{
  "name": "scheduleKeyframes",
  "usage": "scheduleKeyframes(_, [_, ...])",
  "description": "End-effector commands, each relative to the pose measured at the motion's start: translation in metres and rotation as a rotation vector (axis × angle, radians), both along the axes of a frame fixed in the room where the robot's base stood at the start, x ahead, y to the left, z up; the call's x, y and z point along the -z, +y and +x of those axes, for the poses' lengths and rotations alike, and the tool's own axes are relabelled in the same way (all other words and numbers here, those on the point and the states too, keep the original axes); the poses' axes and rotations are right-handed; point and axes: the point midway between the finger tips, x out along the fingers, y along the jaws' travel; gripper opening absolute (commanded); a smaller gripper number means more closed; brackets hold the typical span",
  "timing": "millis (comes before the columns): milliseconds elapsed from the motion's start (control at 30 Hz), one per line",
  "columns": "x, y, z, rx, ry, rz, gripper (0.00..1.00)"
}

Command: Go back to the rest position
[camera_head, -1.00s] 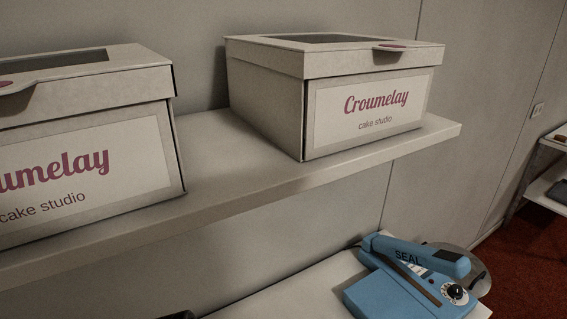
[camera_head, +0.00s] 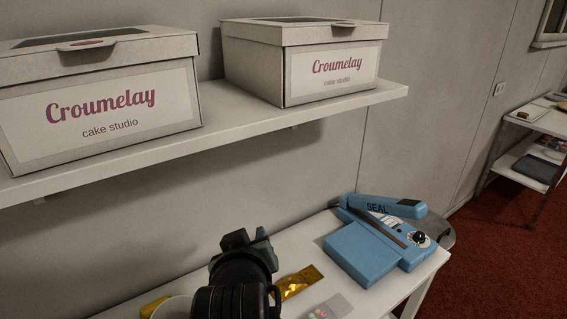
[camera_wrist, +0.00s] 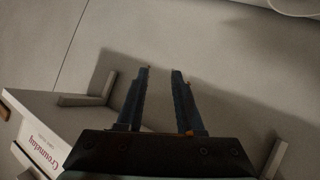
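My gripper (camera_head: 245,237) shows in the head view at the bottom centre, dark and seen from behind, in front of the wall and over the white table. In the wrist view its two dark fingers (camera_wrist: 162,70) stand apart with nothing between them, facing the bare grey wall. It touches nothing that I can see. In the head view my arm hides part of the table.
Two white Croumelay cake boxes (camera_head: 100,108) (camera_head: 335,75) stand on a wall shelf (camera_head: 225,135). Below, the white table (camera_head: 405,278) holds a blue sealer (camera_head: 362,253), a gold packet (camera_head: 298,283) and a pale packet with coloured dots (camera_head: 330,309). Another shelf unit (camera_head: 540,122) stands at right.

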Motion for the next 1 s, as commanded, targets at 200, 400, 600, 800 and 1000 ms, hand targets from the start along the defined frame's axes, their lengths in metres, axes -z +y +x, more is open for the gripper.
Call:
scheduleKeyframes(200, [-0.156, -0.061, -0.021, 0.159, -0.495, 0.371, 0.36])
scheduleKeyframes(400, [-0.295, -0.056, -0.071, 0.065, -0.936, 0.394, 0.36])
scheduleKeyframes(600, [-0.369, -0.055, -0.128, 0.008, -1.218, 0.409, 0.36])
scheduleKeyframes(800, [-0.385, -0.055, -0.146, -0.008, -1.292, 0.412, 0.36])
scheduleKeyframes(1000, [-0.385, -0.055, -0.146, -0.008, -1.292, 0.412, 0.36])
